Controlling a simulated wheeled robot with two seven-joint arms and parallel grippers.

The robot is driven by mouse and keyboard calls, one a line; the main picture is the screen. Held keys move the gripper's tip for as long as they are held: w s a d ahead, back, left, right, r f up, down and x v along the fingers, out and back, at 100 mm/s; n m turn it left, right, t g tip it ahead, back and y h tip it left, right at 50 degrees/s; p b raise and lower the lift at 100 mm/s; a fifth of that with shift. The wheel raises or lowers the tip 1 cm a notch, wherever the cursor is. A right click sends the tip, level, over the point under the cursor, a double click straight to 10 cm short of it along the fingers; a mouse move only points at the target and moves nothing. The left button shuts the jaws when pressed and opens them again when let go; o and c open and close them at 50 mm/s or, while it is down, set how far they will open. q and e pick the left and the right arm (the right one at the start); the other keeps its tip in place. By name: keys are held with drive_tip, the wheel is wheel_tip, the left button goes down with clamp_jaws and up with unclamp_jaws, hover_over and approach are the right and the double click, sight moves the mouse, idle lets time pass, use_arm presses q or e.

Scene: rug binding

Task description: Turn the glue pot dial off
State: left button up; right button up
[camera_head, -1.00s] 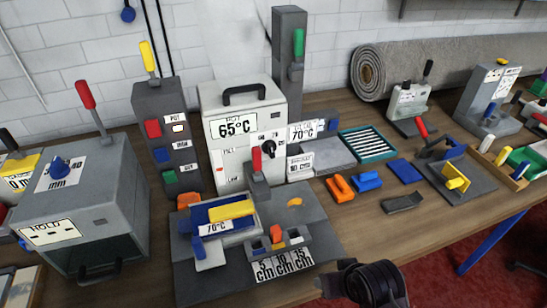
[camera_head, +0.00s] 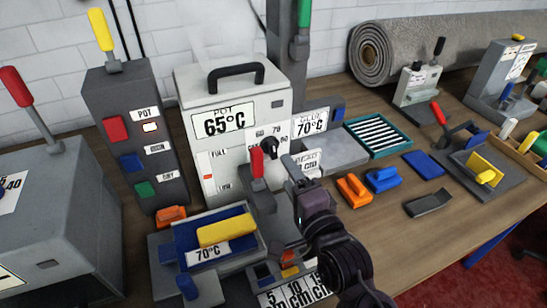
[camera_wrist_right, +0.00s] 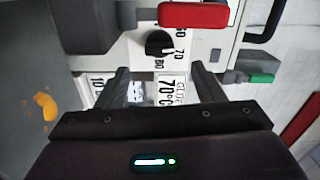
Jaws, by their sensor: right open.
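The glue pot (camera_head: 236,95) is a pale grey box with a dark top handle and a 65°C label, at the back middle of the bench. Its black dial (camera_head: 268,147) is on the front face, with numbers around it. The dial also shows in the right wrist view (camera_wrist_right: 158,42), ahead of and between my fingers. My right gripper (camera_head: 300,166) is open and empty, just right of and below the dial in the head view. It appears apart from the dial. My left gripper is not in view.
A red-handled lever (camera_head: 257,162) stands close beside the dial and also crosses the top of the right wrist view (camera_wrist_right: 193,16). A dark switch post (camera_head: 132,130) is to the left. A tray with a yellow handle (camera_head: 227,230) lies below. Orange and blue blocks lie at the right.

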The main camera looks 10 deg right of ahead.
sight(275, 153)
drive_tip(key=w, duration=0.2)
drive_tip(key=w+a+p, duration=0.1)
drive_tip(key=w, duration=0.1)
drive_tip(key=shift+r, duration=0.15)
drive_tip(key=w+p, duration=0.1)
drive_tip(key=w, duration=0.2)
drive_tip(key=shift+a, duration=0.2)
drive_tip(key=shift+w, duration=0.25)
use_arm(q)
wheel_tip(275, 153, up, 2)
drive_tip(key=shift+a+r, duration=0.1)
use_arm(e)
drive_tip(key=shift+f, duration=0.2)
drive_tip(key=shift+c, duration=0.8)
drive_tip(key=c, duration=0.8)
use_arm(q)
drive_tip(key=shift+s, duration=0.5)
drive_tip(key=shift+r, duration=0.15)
